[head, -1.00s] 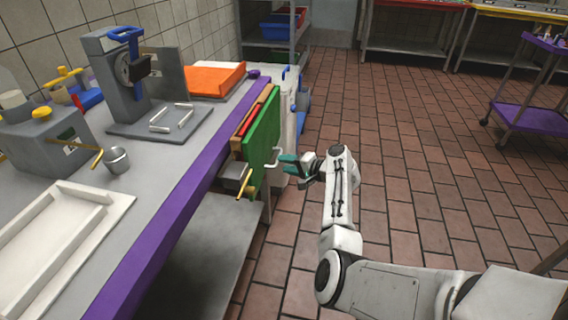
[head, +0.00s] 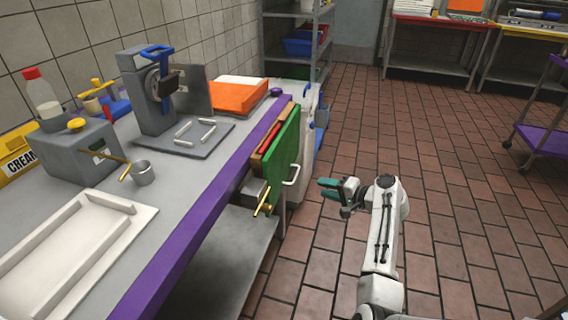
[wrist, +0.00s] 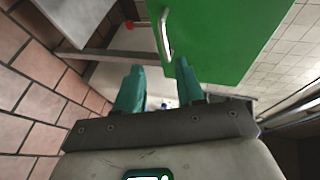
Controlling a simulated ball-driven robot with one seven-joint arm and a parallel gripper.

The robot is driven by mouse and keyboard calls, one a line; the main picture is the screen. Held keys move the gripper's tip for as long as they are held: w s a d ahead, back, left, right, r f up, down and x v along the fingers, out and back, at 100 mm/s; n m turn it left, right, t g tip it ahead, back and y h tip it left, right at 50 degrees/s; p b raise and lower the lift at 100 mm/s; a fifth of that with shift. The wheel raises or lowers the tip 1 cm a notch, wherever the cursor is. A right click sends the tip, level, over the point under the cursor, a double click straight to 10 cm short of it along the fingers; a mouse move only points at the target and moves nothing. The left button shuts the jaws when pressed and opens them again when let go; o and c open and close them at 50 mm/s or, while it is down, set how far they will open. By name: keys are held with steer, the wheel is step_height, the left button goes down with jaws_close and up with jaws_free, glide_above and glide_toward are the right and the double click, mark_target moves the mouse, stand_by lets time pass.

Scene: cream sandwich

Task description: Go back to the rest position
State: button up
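My gripper (head: 325,188) is at the end of my white arm (head: 385,230), in the air over the tiled floor, to the right of the counter. Its two teal fingers also show in the wrist view (wrist: 157,85), spread apart with nothing between them. A green panel (head: 283,155) with a pale handle (head: 291,176) hangs at the counter's side. In the head view a gap shows between the fingers and the handle. The green panel (wrist: 222,40) fills the upper middle of the wrist view, beyond the fingers.
The counter (head: 205,165) with a purple edge (head: 195,232) lies on the left. It holds a grey machine (head: 150,95), a metal cup (head: 142,174), a white tray (head: 128,238) and an orange-topped box (head: 240,95). A purple cart (head: 545,140) stands far right. The floor (head: 450,190) between is open.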

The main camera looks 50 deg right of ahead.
steer(key=s+a+f+n+g, duration=0.3)
steer(key=s+a+n+g, duration=0.15)
steer(key=a, duration=0.45)
steer(key=s+a+f+n+g+y, duration=0.1)
steer(key=s+a+f+n+g, duration=0.25)
steer(key=s+a, duration=0.4)
steer(key=s+a+f+n+g, duration=0.3)
steer(key=s+a+n, duration=0.15)
steer(key=a, duration=0.55)
steer(key=s+a+r+n+g+h, duration=0.1)
steer(key=s+a+r+n+g, duration=0.2)
steer(key=s+a, duration=0.45)
step_height(320, 180, up, 11)
steer(key=p, duration=1.2)
steer(key=shift+d+r+n, duration=0.2)
steer(key=shift+d+n, duration=0.1)
steer(key=shift+n, duration=0.15)
